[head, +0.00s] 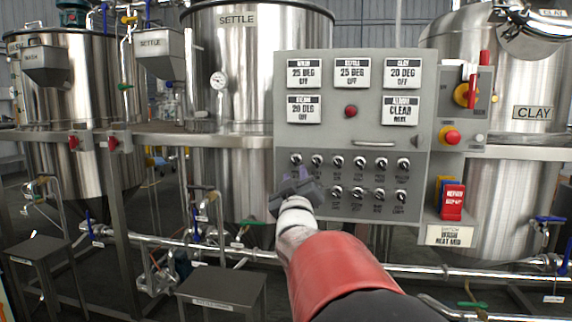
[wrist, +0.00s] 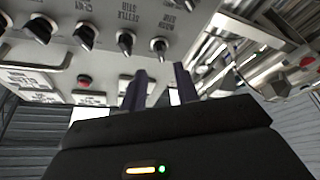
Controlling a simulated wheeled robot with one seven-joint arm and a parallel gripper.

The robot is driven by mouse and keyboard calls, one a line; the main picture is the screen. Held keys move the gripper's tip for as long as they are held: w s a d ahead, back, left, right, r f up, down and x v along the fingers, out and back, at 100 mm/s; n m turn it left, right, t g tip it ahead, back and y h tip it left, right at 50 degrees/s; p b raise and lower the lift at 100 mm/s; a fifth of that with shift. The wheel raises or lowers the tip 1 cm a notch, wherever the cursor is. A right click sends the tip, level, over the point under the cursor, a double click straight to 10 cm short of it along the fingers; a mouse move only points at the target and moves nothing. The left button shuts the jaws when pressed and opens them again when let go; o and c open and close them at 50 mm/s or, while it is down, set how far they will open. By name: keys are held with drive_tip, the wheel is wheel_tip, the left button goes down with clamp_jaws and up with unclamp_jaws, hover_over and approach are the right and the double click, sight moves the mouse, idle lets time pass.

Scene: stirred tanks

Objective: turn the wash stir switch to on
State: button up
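The grey control panel (head: 283,120) carries two rows of small black switches.
An emergency stop (head: 452,137) and red handle (head: 484,60) stand at right. Steel tanks (head: 245,60) and pipes surround the panel. My arm hides part of the lower left switches.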

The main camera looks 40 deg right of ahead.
sight(294, 162)
drive_tip(key=p+x, duration=0.1)
drive_tip(key=x, duration=0.5)
drive_tip(key=shift+w, duration=0.2)
clamp_jaws()
